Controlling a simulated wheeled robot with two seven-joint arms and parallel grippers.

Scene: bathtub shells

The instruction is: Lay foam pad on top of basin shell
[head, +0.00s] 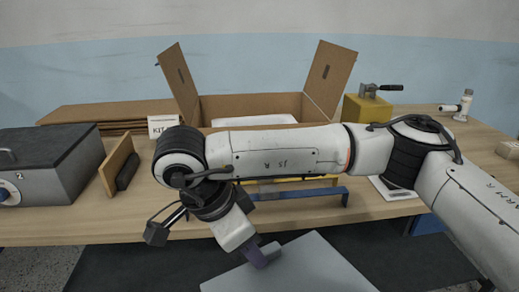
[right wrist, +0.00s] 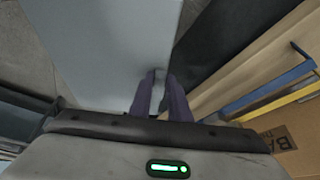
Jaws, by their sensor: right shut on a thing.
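The foam pad (head: 310,270) is a flat light grey sheet at the bottom of the head view, in front of the table and cut off by the picture's edge. It also shows in the right wrist view (right wrist: 105,45). My right gripper (head: 263,256), with purple fingers, is shut on the pad near its edge; the fingers show in the right wrist view (right wrist: 159,92). A white shape in the open cardboard box, probably the basin shell (head: 255,121), shows only its top; the box front and my right arm hide the rest. My left gripper is not in view.
The open cardboard box (head: 325,75) has raised side flaps. A grey case (head: 50,160) and an upright brown board (head: 118,165) stand left on the wooden table (head: 480,150). A yellow block with a clamp (head: 366,108) stands right. Blue and yellow bars (head: 300,192) lie along the front.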

